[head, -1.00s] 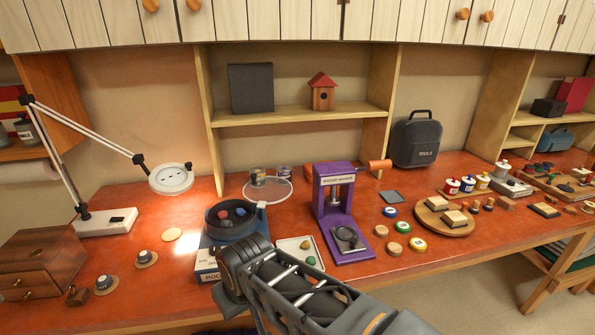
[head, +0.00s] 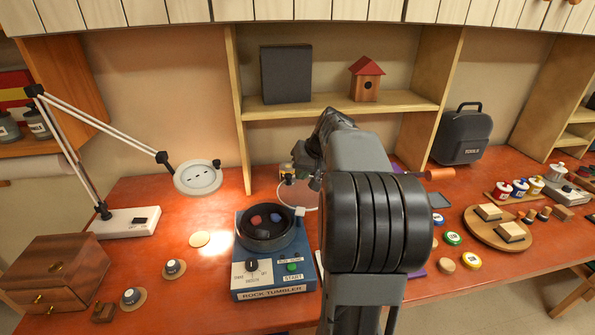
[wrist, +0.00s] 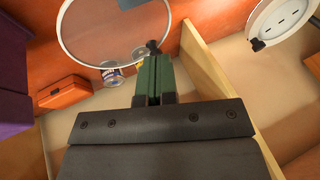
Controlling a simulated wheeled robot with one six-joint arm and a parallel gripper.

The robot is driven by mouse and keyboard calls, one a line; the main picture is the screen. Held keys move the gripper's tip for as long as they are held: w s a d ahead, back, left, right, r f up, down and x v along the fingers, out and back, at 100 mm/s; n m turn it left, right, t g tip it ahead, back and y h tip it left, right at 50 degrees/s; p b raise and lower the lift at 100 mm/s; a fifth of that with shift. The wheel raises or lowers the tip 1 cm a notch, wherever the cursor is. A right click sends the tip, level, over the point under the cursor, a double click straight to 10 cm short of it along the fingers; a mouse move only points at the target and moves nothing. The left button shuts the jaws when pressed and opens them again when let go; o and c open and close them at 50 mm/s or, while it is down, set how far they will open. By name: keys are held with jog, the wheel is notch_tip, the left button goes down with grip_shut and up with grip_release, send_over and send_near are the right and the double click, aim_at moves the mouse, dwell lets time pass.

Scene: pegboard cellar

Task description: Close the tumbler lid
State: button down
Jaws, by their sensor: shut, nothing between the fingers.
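The rock tumbler (head: 272,283) is a blue base with a dark round drum (head: 266,243) holding a few coloured stones. Its clear round lid (head: 286,204) is open, raised behind the drum and partly hidden by my arm in the head view. In the wrist view the lid (wrist: 66,40) shows as a thin-rimmed clear disc at the upper left, with a small black knob on its rim. My gripper (wrist: 153,60) is shut and empty, its green fingertips close to that knob. I cannot tell whether they touch. In the head view the fingertips are hard to make out.
Cans (wrist: 111,73) stand behind the lid, near an orange box (wrist: 64,92). A shelf upright (wrist: 222,85) is close beside my gripper. The lamp head (head: 198,178) hangs left of the drum. My arm hides most of the purple press to the right.

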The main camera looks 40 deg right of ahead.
jog(key=d+m+t, duration=0.1)
jog(key=d, duration=0.9)
jog(key=p, duration=0.2)
send_near(291, 182)
jog(key=d+f, duration=0.1)
jog(key=f, duration=0.1)
jog(key=w+d+f, duration=0.1)
jog(key=d+f, duration=0.1)
jog(key=shift+d, duration=0.1)
jog(key=shift+w+a+t+p, duration=0.15)
jog(key=shift+w+a+p, duration=0.15)
jog(key=shift+a, duration=0.2)
jog(key=shift+w+a+t+p, duration=0.15)
jog(key=shift+w+a+p, duration=0.15)
jog(key=shift+a, duration=0.2)
jog(key=shift+w+a+f, duration=0.1)
jog(key=shift+w+a, duration=0.3)
jog(key=shift+a, duration=0.25)
